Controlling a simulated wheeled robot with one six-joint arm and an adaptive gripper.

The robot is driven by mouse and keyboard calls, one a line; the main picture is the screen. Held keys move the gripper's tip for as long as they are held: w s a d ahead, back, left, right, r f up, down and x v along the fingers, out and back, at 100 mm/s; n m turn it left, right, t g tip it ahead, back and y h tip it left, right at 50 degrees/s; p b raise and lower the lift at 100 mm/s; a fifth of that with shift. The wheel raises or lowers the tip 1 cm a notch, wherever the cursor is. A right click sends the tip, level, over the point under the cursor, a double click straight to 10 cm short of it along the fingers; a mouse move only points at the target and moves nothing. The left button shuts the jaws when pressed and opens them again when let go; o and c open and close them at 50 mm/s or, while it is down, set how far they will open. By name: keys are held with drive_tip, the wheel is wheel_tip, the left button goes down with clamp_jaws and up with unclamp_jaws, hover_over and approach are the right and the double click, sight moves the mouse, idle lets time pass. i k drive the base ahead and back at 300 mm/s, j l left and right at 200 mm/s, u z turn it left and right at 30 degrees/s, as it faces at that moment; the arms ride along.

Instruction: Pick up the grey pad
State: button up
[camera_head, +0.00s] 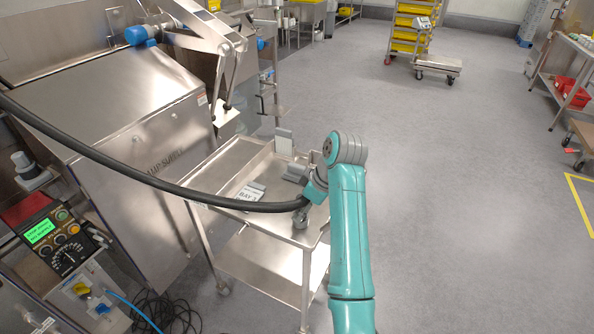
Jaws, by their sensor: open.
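A steel trolley (225,163) stands in the middle, with small grey items on its top tray. One is a flat grey piece (295,172) lying just left of my arm's wrist. Another is a pale grey block (284,141) standing upright at the tray's far edge. I cannot tell for sure which is the grey pad. My gripper (301,222) is over the near right part of the tray, apart from both pieces. It is small in view, points down, and is open and empty. A black hose partly covers the tray and the wrist.
A small lettered sign (249,193) lies on the tray's left. A thick black hose (150,181) crosses from the left. A steel machine cabinet (130,120) stands close on the left, with a control box (55,240) nearer. The grey floor (470,200) on the right is clear.

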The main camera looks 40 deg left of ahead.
sight(295, 172)
drive_tip(key=i+j, duration=0.65)
drive_tip(key=j, duration=0.2)
drive_tip(key=i+j, duration=0.1)
drive_tip(key=j, duration=0.25)
